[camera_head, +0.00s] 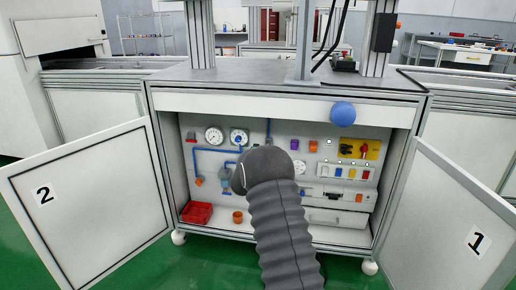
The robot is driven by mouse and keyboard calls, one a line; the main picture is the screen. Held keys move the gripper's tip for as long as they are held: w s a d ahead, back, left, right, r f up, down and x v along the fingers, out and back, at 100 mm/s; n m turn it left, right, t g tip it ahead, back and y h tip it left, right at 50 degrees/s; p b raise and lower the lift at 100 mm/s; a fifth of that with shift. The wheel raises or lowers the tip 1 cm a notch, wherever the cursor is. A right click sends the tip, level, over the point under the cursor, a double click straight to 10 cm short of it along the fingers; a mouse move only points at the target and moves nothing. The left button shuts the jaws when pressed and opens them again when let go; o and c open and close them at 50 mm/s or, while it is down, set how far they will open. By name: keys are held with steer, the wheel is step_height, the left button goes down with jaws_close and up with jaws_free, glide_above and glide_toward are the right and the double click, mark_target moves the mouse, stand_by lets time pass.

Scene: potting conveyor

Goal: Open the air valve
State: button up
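The open cabinet under the workbench holds a white back panel (222,176) with air-line parts on it. Two round gauges sit at its upper left, a left gauge (213,135) and a right gauge (238,137). Blue tubing (211,150) runs below them to a blue-grey unit (225,178). A small red-topped fitting (191,136) is at the far left and an orange one (198,182) ends a tube. I cannot tell which part is the air valve. My grey sleeved arm reaches up across the panel's middle and hides part of it. My gripper is not visible.
Door 2 (90,205) and door 1 (452,222) stand open on either side. A blue ball (343,113) shows before the bench's front edge. A yellow plate (359,149) with red and black parts is at right. A red bin (197,213) and orange cup (238,217) stand below.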

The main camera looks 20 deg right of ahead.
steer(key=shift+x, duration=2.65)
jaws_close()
